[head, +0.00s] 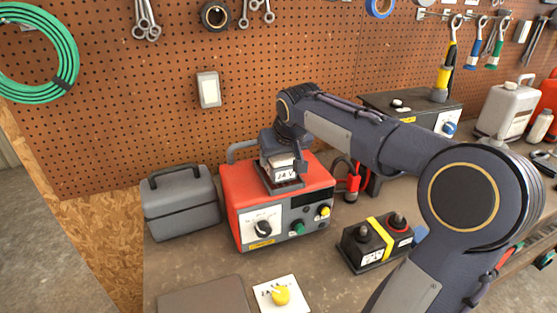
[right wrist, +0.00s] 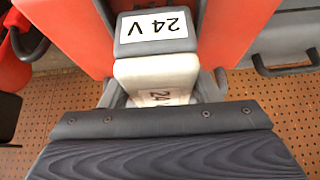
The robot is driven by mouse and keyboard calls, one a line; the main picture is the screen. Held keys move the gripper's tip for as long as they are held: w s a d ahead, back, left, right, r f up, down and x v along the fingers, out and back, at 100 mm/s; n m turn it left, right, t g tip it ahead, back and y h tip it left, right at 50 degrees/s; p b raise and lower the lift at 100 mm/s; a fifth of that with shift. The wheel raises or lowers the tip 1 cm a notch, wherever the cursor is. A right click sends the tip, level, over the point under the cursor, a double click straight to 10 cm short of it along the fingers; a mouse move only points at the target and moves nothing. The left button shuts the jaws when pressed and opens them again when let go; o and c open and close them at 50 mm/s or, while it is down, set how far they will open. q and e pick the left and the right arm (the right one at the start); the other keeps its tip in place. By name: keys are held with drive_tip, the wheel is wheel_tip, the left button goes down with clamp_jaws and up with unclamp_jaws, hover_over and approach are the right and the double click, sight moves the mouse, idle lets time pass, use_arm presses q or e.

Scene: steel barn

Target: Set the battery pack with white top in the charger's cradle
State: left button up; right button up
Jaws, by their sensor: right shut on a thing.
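The red charger (head: 318,178) stands on the bench with a knob and buttons on its front. Its dark cradle (head: 287,186) is on top. My right gripper (head: 279,157) points down over the cradle and is shut on the battery pack with white top (head: 283,161). In the right wrist view the pack's pale top (right wrist: 155,75) is between the fingers, with a grey block marked 24 V (right wrist: 153,30) just beyond it. The pack looks upright and at the cradle. Its lower end is hidden, so I cannot tell whether it is fully seated. My left gripper is not in view.
A grey case (head: 180,207) stands left of the charger. A black battery with a yellow band (head: 372,245) sits to its right. A yellow knob on a white plate (head: 279,294) lies in front. A pegboard (head: 170,100) rises behind.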

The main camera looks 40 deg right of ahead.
drive_tip(key=shift+f, duration=0.55)
drive_tip(key=shift+f, duration=0.15)
drive_tip(key=o, duration=1.5)
drive_tip(key=shift+c, duration=0.2)
drive_tip(key=shift+s+r, duration=0.15)
drive_tip(key=shift+r, duration=0.25)
drive_tip(key=v, duration=1.1)
drive_tip(key=s+a+f+n+y, duration=0.2)
drive_tip(key=s+a+f+y, duration=0.3)
drive_tip(key=s+a+f, duration=1.2)
wheel_tip(320, 180, down, 2)
drive_tip(key=shift+s+a+f+y, duration=0.2)
drive_tip(key=shift+s+a+y, duration=0.15)
drive_tip(key=shift+s, duration=0.3)
